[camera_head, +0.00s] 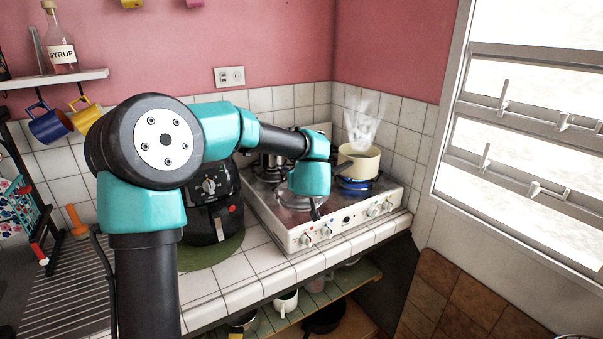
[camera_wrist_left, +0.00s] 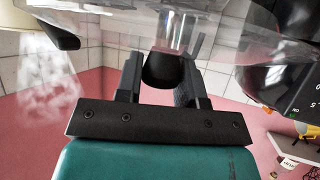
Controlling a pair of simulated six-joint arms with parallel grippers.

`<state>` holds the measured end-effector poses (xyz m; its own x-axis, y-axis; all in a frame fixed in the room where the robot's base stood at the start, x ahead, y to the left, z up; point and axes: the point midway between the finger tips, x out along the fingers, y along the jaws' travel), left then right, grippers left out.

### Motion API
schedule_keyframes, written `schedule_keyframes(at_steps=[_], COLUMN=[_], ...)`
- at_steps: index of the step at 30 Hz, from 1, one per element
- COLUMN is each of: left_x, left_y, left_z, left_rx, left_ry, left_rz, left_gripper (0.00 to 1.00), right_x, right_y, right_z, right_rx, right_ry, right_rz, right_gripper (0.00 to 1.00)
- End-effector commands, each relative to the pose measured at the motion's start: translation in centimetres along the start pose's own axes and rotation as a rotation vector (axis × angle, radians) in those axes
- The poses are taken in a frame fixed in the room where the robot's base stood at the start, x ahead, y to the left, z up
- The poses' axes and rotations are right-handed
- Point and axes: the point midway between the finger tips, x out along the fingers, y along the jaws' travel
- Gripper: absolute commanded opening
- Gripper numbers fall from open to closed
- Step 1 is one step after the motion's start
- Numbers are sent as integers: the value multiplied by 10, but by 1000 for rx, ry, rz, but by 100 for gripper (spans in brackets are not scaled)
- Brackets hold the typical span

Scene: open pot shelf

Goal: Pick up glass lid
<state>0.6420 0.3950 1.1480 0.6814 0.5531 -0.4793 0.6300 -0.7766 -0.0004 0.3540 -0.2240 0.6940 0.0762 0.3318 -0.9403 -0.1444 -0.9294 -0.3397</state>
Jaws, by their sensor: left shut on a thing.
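The glass lid (camera_wrist_left: 205,28) is a clear disc with a dark knob (camera_wrist_left: 160,70), across the top of the left wrist view. My left gripper (camera_wrist_left: 160,82) has a finger on each side of the knob and is shut on it. In the head view my left gripper is over the front left of the stove, mostly hidden behind my teal wrist. A shiny round surface (camera_head: 290,199) shows beside the wrist there; I cannot tell whether it is the lid or a pan under it. My right gripper is not in view.
A black air fryer (camera_head: 213,212) stands left of the stove. A window (camera_head: 525,150) is at right.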

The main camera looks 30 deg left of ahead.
Motion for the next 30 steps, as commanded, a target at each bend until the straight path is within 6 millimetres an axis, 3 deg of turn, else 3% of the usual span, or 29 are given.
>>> schedule_keyframes(at_steps=[3,9,30], left_x=[-21,-37,-39], left_y=[-2,-5,-5], left_z=[8,16,17], left_rx=[1,0,0], left_ry=[1,1,0], left_rz=[2,1,1], left_gripper=[7,7,7], right_x=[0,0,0], right_y=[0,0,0], right_z=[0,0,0], right_rx=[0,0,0], right_ry=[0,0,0], right_rz=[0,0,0], right_gripper=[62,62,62])
